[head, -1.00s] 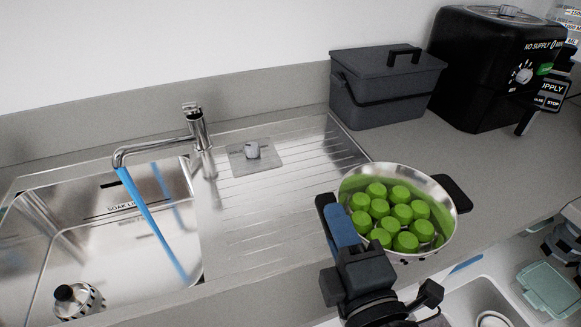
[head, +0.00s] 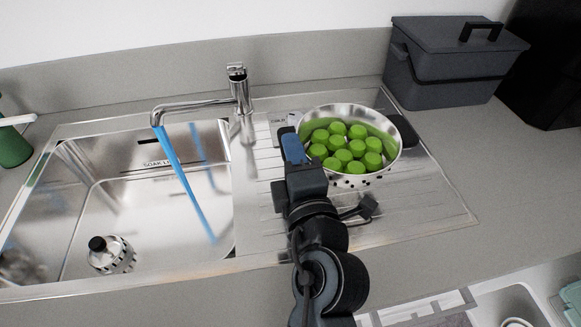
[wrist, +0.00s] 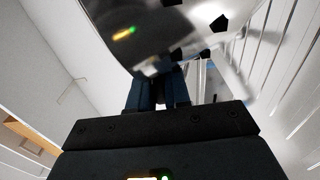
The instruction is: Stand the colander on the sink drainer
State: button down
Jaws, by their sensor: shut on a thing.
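The colander (head: 377,116) is a shiny metal bowl with holes and dark side handles, filled with several green round pieces (head: 346,147). In the head view it is over the ribbed sink drainer (head: 425,212), right of the tap. I cannot tell whether its base touches the drainer. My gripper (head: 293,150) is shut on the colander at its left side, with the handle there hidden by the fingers. The wrist view shows the colander's metal underside (wrist: 160,35) beyond the fingers.
Blue water runs from the tap (head: 240,100) into the sink basin (head: 150,205), where a small canister (head: 111,255) stands. A dark lidded bin (head: 450,65) stands behind and right of the drainer. The drainer's right front part is clear.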

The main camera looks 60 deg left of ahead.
jog(key=shift+s+a+f, duration=0.1)
jog(key=shift+a+f, duration=0.25)
jog(key=shift+a, duration=0.1)
jog(key=shift+f+b, duration=0.9)
jog(key=shift+f, duration=0.95)
jog(key=c, duration=1.5)
grip_release()
jog(key=shift+f, duration=0.2)
jog(key=shift+c, duration=0.2)
jog(key=o, duration=0.5)
jog(key=shift+c, duration=0.2)
jog(key=shift+d+r, duration=0.1)
jog(key=shift+r, duration=0.05)
jog(key=v, duration=1.2)
jog(key=shift+p, duration=0.35)
